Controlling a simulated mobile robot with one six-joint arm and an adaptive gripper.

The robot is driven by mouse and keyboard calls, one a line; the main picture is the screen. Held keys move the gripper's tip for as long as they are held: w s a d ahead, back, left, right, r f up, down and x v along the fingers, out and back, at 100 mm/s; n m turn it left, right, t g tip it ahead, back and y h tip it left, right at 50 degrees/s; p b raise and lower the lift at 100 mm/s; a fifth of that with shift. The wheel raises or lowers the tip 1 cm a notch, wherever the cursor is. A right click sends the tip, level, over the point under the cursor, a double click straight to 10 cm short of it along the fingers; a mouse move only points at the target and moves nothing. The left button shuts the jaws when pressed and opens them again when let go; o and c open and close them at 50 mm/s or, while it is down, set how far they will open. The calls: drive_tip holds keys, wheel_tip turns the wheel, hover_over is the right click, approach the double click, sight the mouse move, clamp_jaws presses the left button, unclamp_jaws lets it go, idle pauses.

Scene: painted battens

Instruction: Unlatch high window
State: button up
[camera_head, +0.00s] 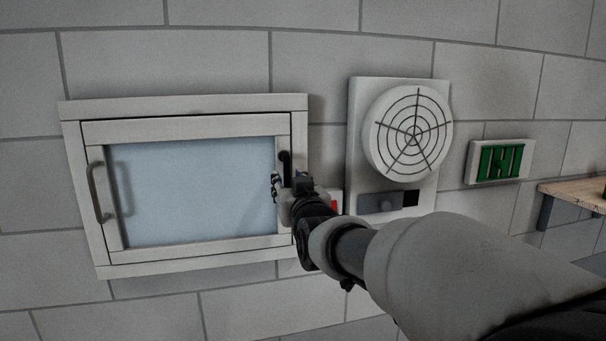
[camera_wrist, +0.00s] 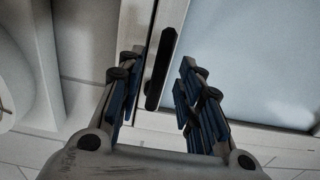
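The window (camera_head: 190,190) is a pale framed pane set in the wall at the left of the head view, and its sash looks shut. A dark latch handle (camera_head: 285,162) sits on its right-hand frame and points roughly up and down. A grey curved pull handle (camera_head: 97,192) is on the left side. My gripper (camera_head: 277,187) is at the latch's lower end. In the wrist view my gripper (camera_wrist: 160,68) is open, and the black latch handle (camera_wrist: 160,70) shows between its fingers, with gaps on both sides. The window pane (camera_wrist: 260,55) is at the right there.
Right of the window, a round fan grille (camera_head: 410,130) is mounted on a wall panel, with a dark box (camera_head: 380,203) below it. A green sign (camera_head: 499,162) and a wooden shelf (camera_head: 578,192) are farther right. A small red part shows beside my gripper.

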drive_tip(key=shift+x, duration=1.4)
drive_tip(key=shift+c, duration=0.3)
clamp_jaws()
